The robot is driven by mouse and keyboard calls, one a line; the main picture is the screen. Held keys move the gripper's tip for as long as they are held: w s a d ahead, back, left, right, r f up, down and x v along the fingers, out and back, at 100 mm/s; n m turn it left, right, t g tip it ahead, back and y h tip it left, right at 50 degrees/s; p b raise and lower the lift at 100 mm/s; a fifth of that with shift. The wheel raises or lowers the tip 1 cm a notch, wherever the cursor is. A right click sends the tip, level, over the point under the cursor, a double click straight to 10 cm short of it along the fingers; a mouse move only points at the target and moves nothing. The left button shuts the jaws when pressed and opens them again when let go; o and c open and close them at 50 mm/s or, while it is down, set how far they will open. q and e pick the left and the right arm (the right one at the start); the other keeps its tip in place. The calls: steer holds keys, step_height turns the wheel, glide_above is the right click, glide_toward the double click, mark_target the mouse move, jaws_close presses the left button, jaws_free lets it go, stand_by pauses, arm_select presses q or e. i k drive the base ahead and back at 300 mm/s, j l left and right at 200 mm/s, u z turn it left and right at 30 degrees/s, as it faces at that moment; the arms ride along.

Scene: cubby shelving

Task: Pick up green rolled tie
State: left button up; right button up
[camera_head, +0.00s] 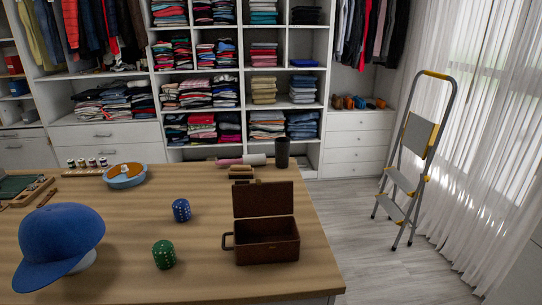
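A green rolled tie (164,254), a small upright roll with light dots, stands on the wooden table (120,235) near its front edge. A similar blue dotted roll (181,210) stands behind it and slightly to the right. Nothing touches the green roll, and it is fully in sight. Neither of my grippers is in view.
A blue cap (60,241) is left of the green roll. An open brown box (267,241) is to its right. A blue round dish (125,180) and a dark cup (282,152) stand farther back. Cubby shelving is behind; a stepladder (412,165) stands at right.

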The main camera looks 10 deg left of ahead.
mark_target(164, 253)
steer(key=j+u, duration=0.2)
steer(key=j, duration=1.8)
steer(key=k, duration=0.05)
